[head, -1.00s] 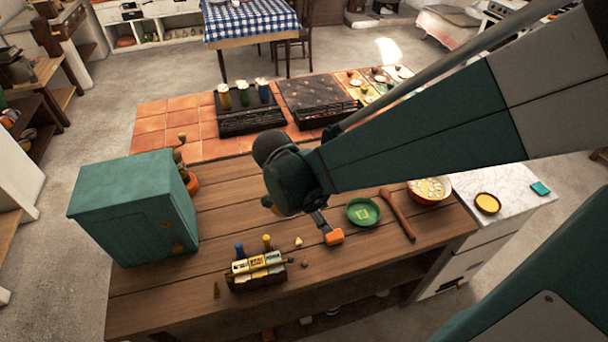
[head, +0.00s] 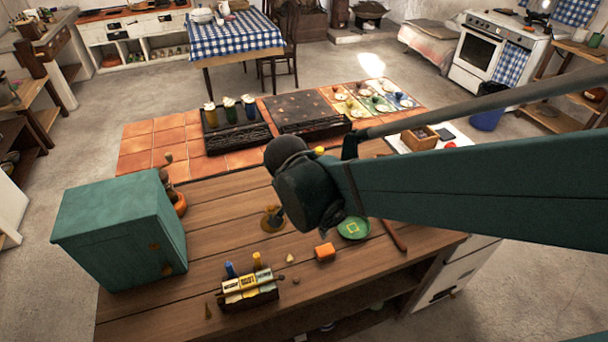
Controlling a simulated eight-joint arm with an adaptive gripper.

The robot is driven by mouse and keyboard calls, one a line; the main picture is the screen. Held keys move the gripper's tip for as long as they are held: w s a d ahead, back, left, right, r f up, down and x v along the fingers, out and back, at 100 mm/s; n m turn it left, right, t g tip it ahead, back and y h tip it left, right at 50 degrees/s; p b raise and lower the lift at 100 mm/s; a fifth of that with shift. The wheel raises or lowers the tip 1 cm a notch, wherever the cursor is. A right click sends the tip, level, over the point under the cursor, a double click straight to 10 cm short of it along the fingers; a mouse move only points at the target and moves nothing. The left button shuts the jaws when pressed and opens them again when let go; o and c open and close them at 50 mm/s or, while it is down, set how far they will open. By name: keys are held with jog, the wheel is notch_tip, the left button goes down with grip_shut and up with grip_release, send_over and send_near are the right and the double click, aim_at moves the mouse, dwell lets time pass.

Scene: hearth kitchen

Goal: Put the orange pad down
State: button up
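The orange pad (head: 324,252) is a small orange block lying on the brown wooden worktop (head: 215,220), in front of and left of the green plate (head: 353,229). Nothing touches the pad from above. My gripper (head: 308,198) is above and behind the pad in the picture, clear of it. Its dark wrist housing faces the camera and hides the fingers, so their opening does not show.
A green cabinet (head: 120,235) stands at the left of the worktop. A brass-coloured object (head: 272,219) stands left of my gripper. A brown stick (head: 393,236) lies right of the plate. Worktop between cabinet and rack is clear.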

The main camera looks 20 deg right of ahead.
jog(key=s+r+n+t+y, duration=0.3)
jog(key=r+n+t, duration=0.2)
jog(key=r+n, duration=0.6)
jog(key=shift+s+d+r+n, duration=0.15)
jog(key=shift+s+d+n, duration=0.2)
jog(key=shift+n, duration=0.55)
